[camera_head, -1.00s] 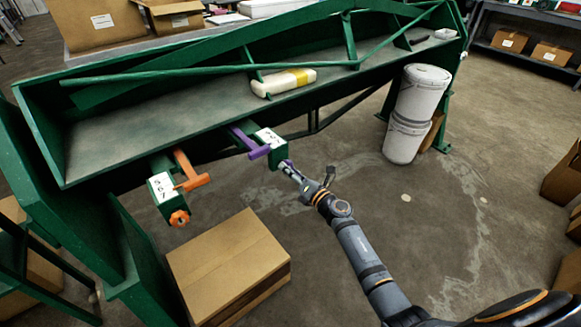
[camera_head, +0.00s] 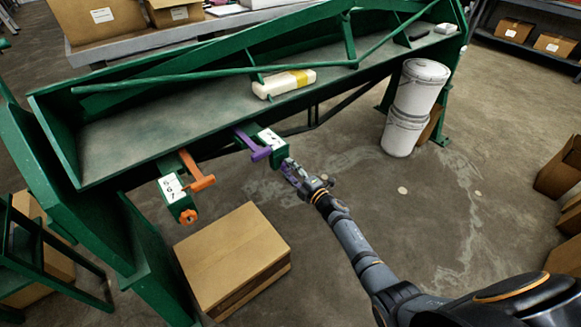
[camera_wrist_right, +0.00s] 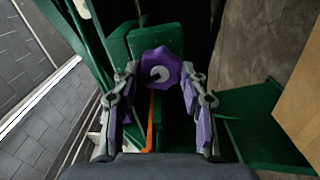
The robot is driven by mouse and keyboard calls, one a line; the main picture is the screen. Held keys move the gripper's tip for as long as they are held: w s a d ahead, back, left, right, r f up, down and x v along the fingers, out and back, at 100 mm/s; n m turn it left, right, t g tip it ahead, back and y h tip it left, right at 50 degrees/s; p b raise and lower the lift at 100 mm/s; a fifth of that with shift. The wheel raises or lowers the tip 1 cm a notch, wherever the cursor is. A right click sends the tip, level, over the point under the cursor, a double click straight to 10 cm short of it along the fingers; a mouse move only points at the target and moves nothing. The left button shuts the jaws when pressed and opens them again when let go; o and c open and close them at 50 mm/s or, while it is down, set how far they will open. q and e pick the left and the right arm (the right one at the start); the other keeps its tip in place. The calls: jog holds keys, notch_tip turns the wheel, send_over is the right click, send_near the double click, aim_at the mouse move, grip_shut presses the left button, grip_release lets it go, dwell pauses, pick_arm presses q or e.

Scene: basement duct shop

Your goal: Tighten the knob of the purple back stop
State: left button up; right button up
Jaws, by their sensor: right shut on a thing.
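The purple back stop (camera_head: 256,149) sticks out from the green machine's front edge, with a green block and white label (camera_head: 269,138) at its end. Its purple lobed knob (camera_wrist_right: 161,70) faces the right wrist camera, with a pale round centre. My right gripper (camera_head: 287,167) is at the block's outer end. In the head view the gripper hides the knob. My left gripper is not in view.
An orange back stop (camera_head: 197,178) with its own orange knob (camera_head: 188,216) sits left of the purple one. A cardboard box (camera_head: 232,254) stands on the floor below. White buckets (camera_head: 412,105) stand at right.

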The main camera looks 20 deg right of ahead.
jog(key=shift+m+p, duration=0.85)
jog(key=shift+m, duration=0.95)
jog(key=o, duration=1.2)
jog(key=shift+c, duration=0.2)
jog(key=shift+s, duration=0.15)
jog(key=v, duration=1.1)
jog(key=shift+s+d, duration=0.15)
jog(key=shift+s, duration=0.25)
